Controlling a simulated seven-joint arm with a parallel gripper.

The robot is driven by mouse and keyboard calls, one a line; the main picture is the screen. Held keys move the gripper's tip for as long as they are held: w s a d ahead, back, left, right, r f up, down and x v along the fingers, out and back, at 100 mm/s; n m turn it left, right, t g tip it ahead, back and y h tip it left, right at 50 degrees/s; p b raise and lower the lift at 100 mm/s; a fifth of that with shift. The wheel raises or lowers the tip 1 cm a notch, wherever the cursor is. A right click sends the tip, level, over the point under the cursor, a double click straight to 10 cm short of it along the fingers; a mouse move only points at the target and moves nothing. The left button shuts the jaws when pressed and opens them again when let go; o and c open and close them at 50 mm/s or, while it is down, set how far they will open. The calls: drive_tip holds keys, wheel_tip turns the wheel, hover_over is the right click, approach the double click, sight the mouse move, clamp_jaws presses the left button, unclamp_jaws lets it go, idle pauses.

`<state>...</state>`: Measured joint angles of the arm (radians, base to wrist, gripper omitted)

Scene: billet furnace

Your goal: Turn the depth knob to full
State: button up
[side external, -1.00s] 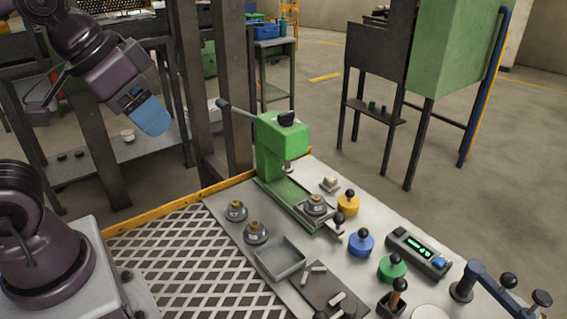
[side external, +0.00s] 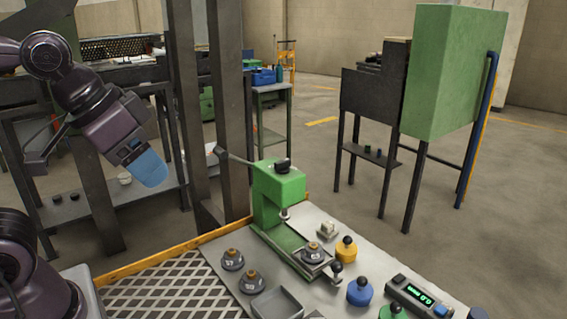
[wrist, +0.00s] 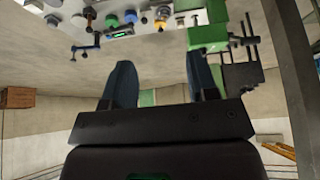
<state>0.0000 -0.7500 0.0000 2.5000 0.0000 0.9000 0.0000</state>
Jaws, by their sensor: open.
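A green press (side external: 275,205) stands on the bench with a lever reaching out to its left. A black knob (side external: 283,166), which looks like the depth knob, sits on top of the press head; I cannot read its setting. My gripper (side external: 147,168), with blue fingers, hangs well to the left of the press and higher, touching nothing. In the wrist view my gripper (wrist: 160,60) has its two fingers spread apart with nothing between them. The green press (wrist: 208,36) shows there beyond the right finger, in an inverted view.
Dark upright posts (side external: 222,110) stand between my gripper and the press in the picture. Yellow (side external: 346,250) and blue (side external: 359,293) knobbed pieces, a digital readout box (side external: 418,296), dark round pieces (side external: 232,260) and a grey tray (side external: 277,304) crowd the bench.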

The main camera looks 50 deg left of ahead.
drive_tip(key=shift+f, duration=0.1)
drive_tip(key=shift+c, duration=0.9)
drive_tip(key=g, duration=0.6)
hover_over(276, 163)
wheel_tip(276, 163, down, 12)
drive_tip(key=shift+f, duration=0.25)
clamp_jaws()
